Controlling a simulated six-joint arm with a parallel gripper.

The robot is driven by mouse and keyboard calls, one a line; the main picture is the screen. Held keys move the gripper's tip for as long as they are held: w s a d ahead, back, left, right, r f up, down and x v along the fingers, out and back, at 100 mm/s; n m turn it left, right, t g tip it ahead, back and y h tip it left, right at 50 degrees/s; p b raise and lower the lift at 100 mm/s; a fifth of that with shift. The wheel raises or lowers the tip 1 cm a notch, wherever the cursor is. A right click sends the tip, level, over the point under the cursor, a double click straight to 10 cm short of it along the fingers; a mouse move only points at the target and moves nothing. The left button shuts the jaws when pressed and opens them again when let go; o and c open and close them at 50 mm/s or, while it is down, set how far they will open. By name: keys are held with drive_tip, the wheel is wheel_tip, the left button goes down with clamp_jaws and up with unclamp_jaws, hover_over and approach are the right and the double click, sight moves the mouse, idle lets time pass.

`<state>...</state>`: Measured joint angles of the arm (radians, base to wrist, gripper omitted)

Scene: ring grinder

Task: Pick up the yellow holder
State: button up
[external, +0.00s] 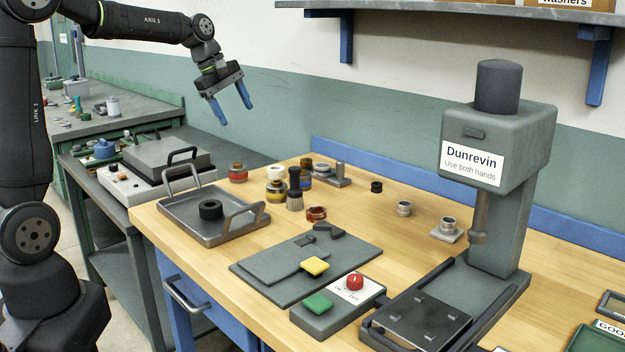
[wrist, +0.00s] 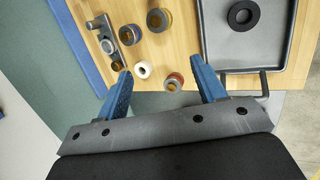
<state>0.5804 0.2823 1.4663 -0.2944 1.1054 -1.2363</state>
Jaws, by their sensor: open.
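In the external view, a small yellow block (external: 314,266), the only plainly yellow piece I see and likely the holder, lies on a flat dark grey plate (external: 345,254) near the middle of the wooden bench. It is not visible in the wrist view. My gripper (external: 237,113) is open and empty, raised in the air behind and to the left of the yellow block, well apart from it. In the wrist view, the blue fingers of my gripper (wrist: 161,67) are spread above the bench's edge, with a white ring (wrist: 143,69) and a red-brown jar (wrist: 174,82) showing between them.
A metal tray (external: 172,222) with raised handles holds a black ring (external: 210,209). Several jars and a brush (external: 295,190) stand behind the plate. A control box (external: 338,305) with red and green buttons sits in front of it. A tall press (external: 497,150) stands at right.

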drive_tip(key=shift+f, duration=0.1)
drive_tip(key=n, duration=1)
approach(277, 181)
drive_tip(key=shift+n+g, duration=0.3)
drive_tip(key=shift+g, duration=0.1)
drive_tip(key=x, duration=1.2)
drive_tip(key=shift+w+a, duration=0.1)
drive_tip(key=shift+w, duration=0.2)
drive_tip(key=shift+c, duration=0.4)
drive_tip(key=c, duration=1.1)
drive_tip(key=shift+c, duration=0.3)
drive_tip(key=shift+r, duration=0.25)
